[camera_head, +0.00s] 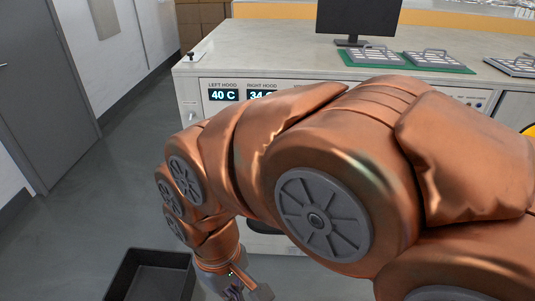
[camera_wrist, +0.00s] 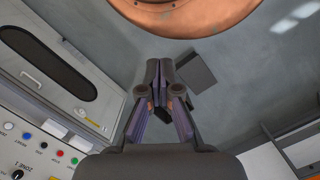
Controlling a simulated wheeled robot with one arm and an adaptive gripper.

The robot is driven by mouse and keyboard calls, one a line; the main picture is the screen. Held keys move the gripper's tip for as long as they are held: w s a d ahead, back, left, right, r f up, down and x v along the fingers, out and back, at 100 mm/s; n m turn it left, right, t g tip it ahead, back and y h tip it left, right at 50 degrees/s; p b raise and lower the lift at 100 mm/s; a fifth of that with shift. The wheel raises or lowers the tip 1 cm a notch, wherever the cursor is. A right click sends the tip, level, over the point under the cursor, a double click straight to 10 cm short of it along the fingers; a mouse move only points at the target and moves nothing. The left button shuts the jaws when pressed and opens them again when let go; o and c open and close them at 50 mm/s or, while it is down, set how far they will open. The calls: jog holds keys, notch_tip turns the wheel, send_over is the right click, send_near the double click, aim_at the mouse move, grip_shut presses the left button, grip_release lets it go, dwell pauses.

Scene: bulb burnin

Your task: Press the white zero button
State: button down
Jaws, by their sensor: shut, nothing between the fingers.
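A white button (camera_wrist: 8,126) sits on the pale control panel at the lower left of the wrist view, at the end of a row with blue, black, red and green buttons. The small labels are too small to read, so I cannot confirm which says zero. My gripper (camera_wrist: 159,70) is shut and empty, with its two fingers together at the tips. It is well to the right of the button row in the wrist view and apart from it. In the head view my gripper (camera_head: 243,288) is low at the bottom edge, partly cut off.
A pale bench (camera_head: 290,58) shows displays reading 40 C and 34; my arm covers much of its front. A monitor (camera_head: 358,17) and trays (camera_head: 372,55) stand on top. A black bin (camera_head: 150,280) is on the floor at lower left. Grey floor (camera_head: 125,165) lies open to the left.

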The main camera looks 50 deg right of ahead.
jog(key=w+d+f+m+t+b, duration=0.1)
jog(key=w+f+m+t+b, duration=0.2)
jog(key=w, duration=0.6)
jog(key=w+d+f+m+t+b, duration=0.15)
jog(key=w+f+b, duration=0.3)
jog(key=w, duration=0.45)
jog(key=w+d+f+m+t+h+b, duration=0.2)
jog(key=w+d+f+b, duration=0.1)
jog(key=w+d, duration=0.45)
jog(key=w+d+f+m+t+h+b, duration=0.2)
jog(key=w+d+f+m+t+b, duration=0.15)
jog(key=w+d, duration=0.45)
jog(key=w+d+f+m+h+b, duration=0.2)
jog(key=d+h+b, duration=0.2)
jog(key=d, duration=0.6)
jog(key=w+d+f+m+h+b, duration=0.1)
jog(key=d+f+m+h+b, duration=0.25)
jog(key=d, duration=0.75)
jog(key=s+d+f+m+g+h+b, duration=0.2)
jog(key=s+d+m+g+h+b, duration=0.3)
jog(key=s+d+g+h+b, duration=0.3)
jog(key=s+d+h, duration=0.4)
jog(key=s+d, duration=0.1)
jog(key=s, duration=0.1)
jog(key=shift+b, duration=0.4)
